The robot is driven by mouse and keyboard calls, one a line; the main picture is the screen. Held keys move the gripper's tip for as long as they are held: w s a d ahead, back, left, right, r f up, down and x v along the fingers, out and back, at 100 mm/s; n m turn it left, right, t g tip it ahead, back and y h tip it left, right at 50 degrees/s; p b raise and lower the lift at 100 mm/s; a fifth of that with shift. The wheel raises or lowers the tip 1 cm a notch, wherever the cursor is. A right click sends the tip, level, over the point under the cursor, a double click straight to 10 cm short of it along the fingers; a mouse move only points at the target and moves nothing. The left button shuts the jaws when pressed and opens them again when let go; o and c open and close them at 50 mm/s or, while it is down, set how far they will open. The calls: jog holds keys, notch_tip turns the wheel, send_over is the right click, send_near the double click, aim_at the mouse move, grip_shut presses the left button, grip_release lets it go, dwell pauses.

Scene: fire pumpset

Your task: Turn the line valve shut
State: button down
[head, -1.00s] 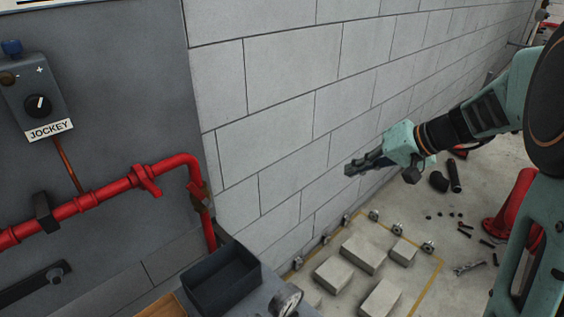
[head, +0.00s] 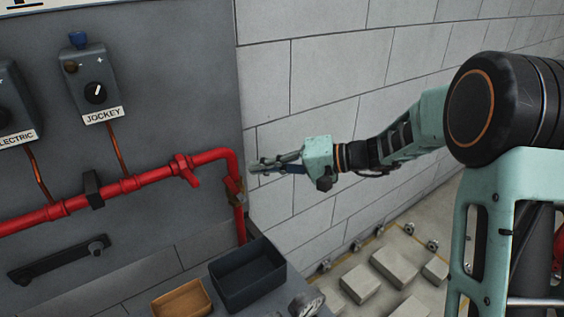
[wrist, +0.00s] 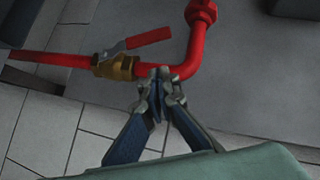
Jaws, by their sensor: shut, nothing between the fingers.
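The line valve has a brass body (wrist: 115,66) on the red pipe and a lever with a red grip (wrist: 150,38). In the wrist view the lever slants away from the pipe's line, its grip towards the elbow. In the head view the brass valve (head: 235,190) sits on the vertical drop below the pipe's bend; its lever is hard to make out. My gripper (head: 254,167) is shut and empty, just right of the bend. In the wrist view its fingertips (wrist: 160,75) overlap the elbow's edge, right of the brass body; whether they touch cannot be told.
A red fitting (head: 185,170) sits on the horizontal pipe (head: 150,178). The JOCKEY control box (head: 93,85) hangs above. A dark bin (head: 247,285) and a tan tray (head: 181,301) lie below. The block wall (head: 330,75) stands close behind my gripper.

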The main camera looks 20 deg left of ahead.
aim_at(235, 190)
jog(key=s, duration=0.1)
jog(key=s+a+f, duration=0.1)
jog(key=s+a, duration=0.1)
jog(key=shift+a+f, duration=0.1)
jog(key=shift+f, duration=0.2)
